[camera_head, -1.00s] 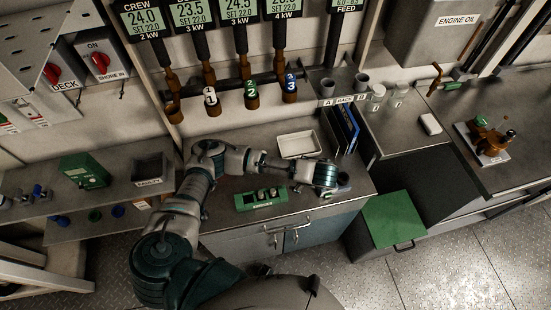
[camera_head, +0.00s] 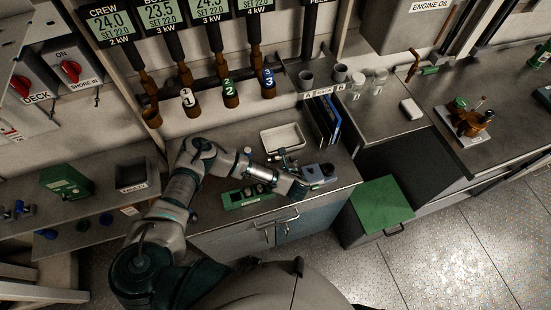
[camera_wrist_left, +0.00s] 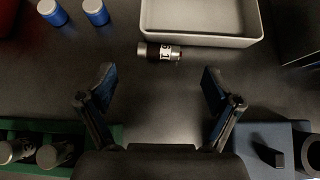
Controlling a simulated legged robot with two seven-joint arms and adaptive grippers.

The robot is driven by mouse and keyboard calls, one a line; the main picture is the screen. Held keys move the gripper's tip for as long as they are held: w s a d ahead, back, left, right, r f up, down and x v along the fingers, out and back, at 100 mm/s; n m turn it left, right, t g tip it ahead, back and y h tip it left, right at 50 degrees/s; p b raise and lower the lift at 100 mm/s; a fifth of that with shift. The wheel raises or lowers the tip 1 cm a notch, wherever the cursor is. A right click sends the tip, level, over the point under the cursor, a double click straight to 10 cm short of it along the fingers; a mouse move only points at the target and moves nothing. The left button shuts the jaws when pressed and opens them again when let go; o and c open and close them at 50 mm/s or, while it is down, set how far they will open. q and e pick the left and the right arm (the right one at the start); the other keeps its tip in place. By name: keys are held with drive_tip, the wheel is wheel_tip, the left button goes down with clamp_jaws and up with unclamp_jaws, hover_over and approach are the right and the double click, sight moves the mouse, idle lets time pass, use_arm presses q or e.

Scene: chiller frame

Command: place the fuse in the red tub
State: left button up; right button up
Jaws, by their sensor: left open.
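In the left wrist view a fuse (camera_wrist_left: 159,52), a short dark cylinder with silver ends and a white label, lies on the dark counter just in front of a pale tray (camera_wrist_left: 200,41). My left gripper (camera_wrist_left: 158,84) is open and empty, and its fingers point toward the fuse without touching it. In the head view my left gripper (camera_head: 285,157) is over the counter near the tray, and the fuse cannot be made out. A dark red edge (camera_wrist_left: 10,18) at the upper left may be the red tub; most of it is outside the view. My right gripper is not in view.
A green holder (camera_head: 247,199) with dark cylinders stands left of my gripper. A blue-grey block (camera_wrist_left: 262,140) is at its right. Blue binders (camera_head: 327,121) stand right of the tray.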

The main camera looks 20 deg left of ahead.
sight(275, 158)
use_arm(q)
drive_tip(key=shift+w+a+f, duration=0.3)
drive_tip(key=shift+w+f, duration=0.05)
drive_tip(key=shift+w, duration=0.05)
drive_tip(key=x, duration=0.5)
drive_tip(key=shift+s+a+f, duration=0.1)
drive_tip(key=shift+s+f, duration=0.05)
drive_tip(key=shift+d, duration=0.25)
drive_tip(key=c, duration=1.3)
drive_tip(key=shift+a+r, duration=0.15)
drive_tip(key=shift+r, duration=0.35)
drive_tip(key=shift+c, duration=0.2)
drive_tip(key=shift+s+r, duration=0.2)
drive_tip(key=shift+r, duration=0.4)
drive_tip(key=shift+s+r, duration=0.15)
drive_tip(key=shift+r, duration=0.5)
drive_tip(key=s+d, duration=0.1)
drive_tip(key=s, duration=0.4)
drive_tip(key=s+d+r, duration=0.1)
drive_tip(key=s, duration=0.3)
drive_tip(key=s+d, duration=0.2)
drive_tip(key=s, duration=0.3)
drive_tip(key=shift+s+d+r, duration=0.1)
drive_tip(key=shift+s+r, duration=0.15)
drive_tip(key=shift+s, duration=0.1)
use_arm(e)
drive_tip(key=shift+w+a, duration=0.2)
